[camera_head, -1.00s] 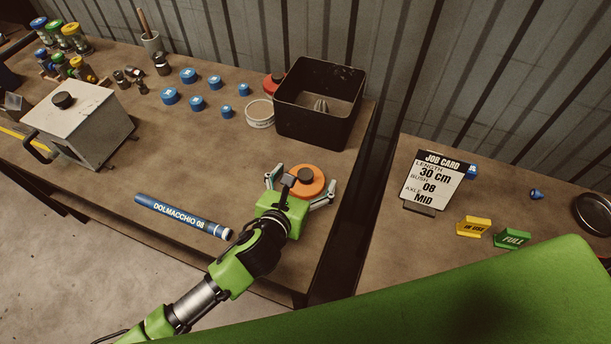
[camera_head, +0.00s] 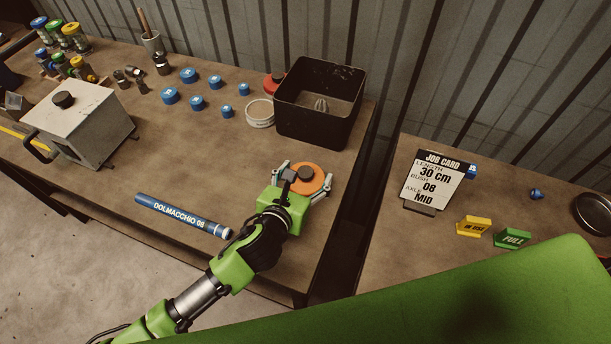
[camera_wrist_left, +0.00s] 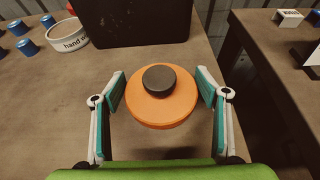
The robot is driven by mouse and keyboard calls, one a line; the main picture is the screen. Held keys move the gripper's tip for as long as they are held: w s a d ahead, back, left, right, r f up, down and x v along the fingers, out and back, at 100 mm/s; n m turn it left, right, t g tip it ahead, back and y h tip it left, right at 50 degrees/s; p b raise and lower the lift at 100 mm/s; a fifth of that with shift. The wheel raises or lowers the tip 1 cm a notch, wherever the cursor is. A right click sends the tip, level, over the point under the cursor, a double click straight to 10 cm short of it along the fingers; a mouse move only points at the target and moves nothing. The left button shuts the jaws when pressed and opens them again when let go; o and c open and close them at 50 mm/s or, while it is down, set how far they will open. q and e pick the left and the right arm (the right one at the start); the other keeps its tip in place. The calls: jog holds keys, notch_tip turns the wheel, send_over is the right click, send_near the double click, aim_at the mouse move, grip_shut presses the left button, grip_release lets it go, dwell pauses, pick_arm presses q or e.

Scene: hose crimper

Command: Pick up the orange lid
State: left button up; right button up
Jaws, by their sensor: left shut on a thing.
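The orange lid (camera_head: 309,177) is a flat round disc with a dark knob on top, at the right front of the left workbench. My left gripper (camera_head: 304,180) is around it, one finger on each side. My right gripper is not in view.
A black bin (camera_head: 312,123) stands just behind the lid, with a white tub (camera_head: 260,117) beside it. A blue labelled tube (camera_head: 183,216) lies left of my arm. A gap separates this bench from the right one, which holds a job card (camera_head: 433,180).

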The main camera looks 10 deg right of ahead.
pick_arm(q)
notch_tip(320, 180, up, 3)
jog(key=shift+f, duration=0.15)
jog(key=s+a+r, duration=0.2)
jog(key=r, duration=0.1)
jog(key=s+a+r, duration=0.1)
jog(key=r, duration=0.1)
jog(key=shift+a+r, duration=0.25)
jog(key=shift+a, duration=0.1)
jog(key=s+a+r+b, duration=0.2)
jog(key=s+a+r, duration=0.2)
jog(key=s+a, duration=0.25)
jog(key=w+a+r+n+t+y, duration=0.2)
jog(key=w+a+r+n+y, duration=0.15)
jog(key=a+n+y, duration=0.45)
jog(key=s+a+n+y, duration=0.1)
jog(key=a+n+y, duration=0.1)
jog(key=a, duration=0.3)
jog(key=s+a+n+g+y+b, duration=0.1)
jog(key=s+a+n+y, duration=0.1)
jog(key=a, duration=0.4)
jog(key=shift+s+a+f+n+y, duration=0.25)
jog(key=shift+f+y, duration=0.2)
jog(key=shift+y, duration=0.45)
jog(key=shift+r, duration=0.1)
jog(key=shift+d, duration=0.15)
